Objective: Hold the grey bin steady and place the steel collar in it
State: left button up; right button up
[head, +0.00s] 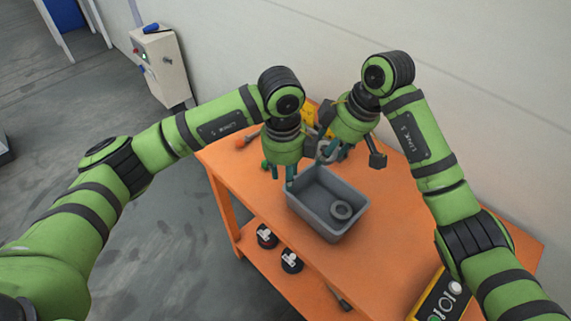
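The grey bin (313,214) stands on the orange bench, open side up. A grey ring (341,210) lies flat on its floor. My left gripper (281,178) points down at the bin's back left corner. Its fingers look apart, with one close to the rim; whether they touch it I cannot tell. My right gripper (328,157) is above and behind the bin's back edge. It seems shut on another grey ring, the steel collar (324,150), partly hidden by the fingers.
The orange bench (390,235) is clear right of the bin. An orange-handled tool (246,138) and yellow items (309,115) lie at the back. Two black round parts (291,262) are on the lower shelf. A yellow-framed panel (437,300) is front right.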

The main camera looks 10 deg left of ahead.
pick_arm(q)
jog(key=f, duration=0.9)
jog(key=shift+w+d+f, duration=0.1)
jog(key=shift+w+d, duration=0.05)
jog(key=shift+w, duration=0.05)
grip_shut()
